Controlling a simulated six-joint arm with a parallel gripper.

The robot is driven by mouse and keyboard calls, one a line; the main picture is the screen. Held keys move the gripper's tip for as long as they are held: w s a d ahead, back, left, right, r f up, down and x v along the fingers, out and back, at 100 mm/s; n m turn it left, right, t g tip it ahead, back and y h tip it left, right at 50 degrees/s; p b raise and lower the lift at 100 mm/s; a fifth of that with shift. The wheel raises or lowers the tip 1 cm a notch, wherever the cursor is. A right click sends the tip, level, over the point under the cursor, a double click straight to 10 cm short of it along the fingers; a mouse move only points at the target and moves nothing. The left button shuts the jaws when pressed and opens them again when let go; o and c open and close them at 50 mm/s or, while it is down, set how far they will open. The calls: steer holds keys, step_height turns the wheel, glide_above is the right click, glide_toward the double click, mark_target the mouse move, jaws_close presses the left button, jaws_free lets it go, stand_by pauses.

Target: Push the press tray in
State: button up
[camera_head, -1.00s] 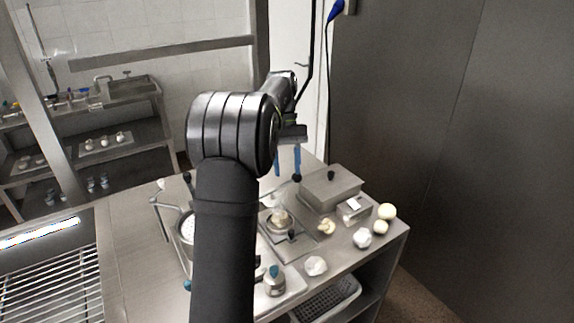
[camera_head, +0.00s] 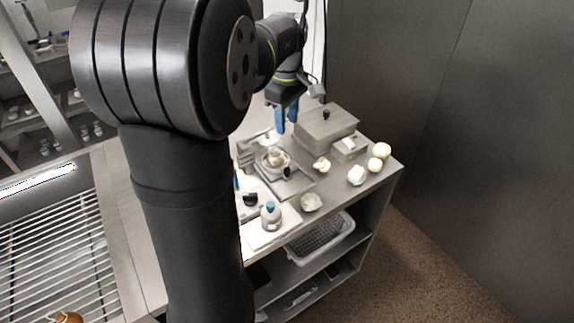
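The press (camera_head: 265,140) stands on the counter, with a pale lump in its round holder. The press tray (camera_head: 293,186) is a flat metal plate with a black knob, sticking out at the press's front right. My gripper (camera_head: 286,119) is above and behind the tray, apart from it, with its two blue fingers pointing down. A gap shows between the fingers and nothing is seen held. My large arm link hides the counter's left part and some of what stands left of the press.
A lidded metal box (camera_head: 327,128) stands behind the tray. A small box (camera_head: 349,146), pale balls (camera_head: 379,152) and white lumps (camera_head: 310,202) lie to the right and front. A blue-topped bottle (camera_head: 270,214) stands front left. A basket (camera_head: 318,238) is on the shelf below.

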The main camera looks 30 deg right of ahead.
mark_target(287, 169)
step_height(287, 169, down, 16)
steer(key=shift+f, duration=0.15)
stand_by(0.3)
jaws_close()
